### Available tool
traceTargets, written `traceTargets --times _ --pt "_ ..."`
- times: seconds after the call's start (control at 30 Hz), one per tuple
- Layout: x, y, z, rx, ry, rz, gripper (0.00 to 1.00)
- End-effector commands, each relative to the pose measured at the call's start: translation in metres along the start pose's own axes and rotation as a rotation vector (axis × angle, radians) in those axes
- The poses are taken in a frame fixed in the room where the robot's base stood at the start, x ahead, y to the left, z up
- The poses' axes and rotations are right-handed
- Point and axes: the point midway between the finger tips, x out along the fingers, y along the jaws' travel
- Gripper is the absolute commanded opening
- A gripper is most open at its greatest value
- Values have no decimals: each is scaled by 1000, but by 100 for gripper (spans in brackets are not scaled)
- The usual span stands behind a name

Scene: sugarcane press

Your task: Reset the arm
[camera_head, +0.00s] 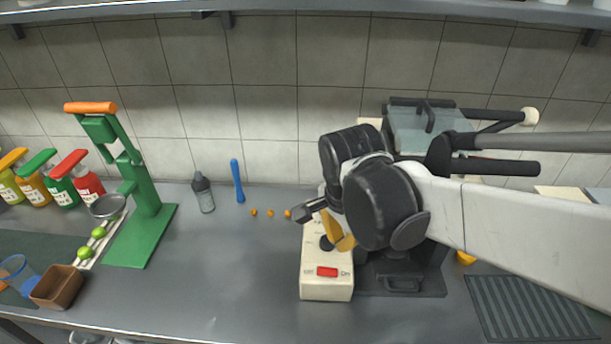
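My arm reaches in from the right edge, with its black wrist joints in front of the press machine. My gripper (326,225) is at the left end of the wrist, above the cream-coloured base (327,290) with a red switch (327,272). A grey finger points left and a yellow-orange piece (340,238) shows just below the wrist. I cannot tell whether that piece is part of the gripper or a separate thing. The wrist hides much of the gripper and the machine (420,130) behind it. Whether the fingers are open or shut does not show.
A green hand press (145,200) with an orange handle stands at left, near several bottles (60,185), limes (85,252) and a brown bowl (57,287). A dark bottle (203,193) and blue tool (237,181) stand by the wall. The counter centre (225,270) is clear.

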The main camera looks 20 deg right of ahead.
Motion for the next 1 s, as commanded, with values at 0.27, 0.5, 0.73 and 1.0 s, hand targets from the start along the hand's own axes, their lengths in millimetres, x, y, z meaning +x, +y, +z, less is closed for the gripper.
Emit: traceTargets --times 0.27,0.5,0.73,1.0 --pt "-4 4 0 -83 5 -32 0" --pt "-21 24 3 -621 109 -219 0" --pt "-31 37 4 -1053 288 -320 0" --pt "-34 38 4 -1150 337 -332 0"
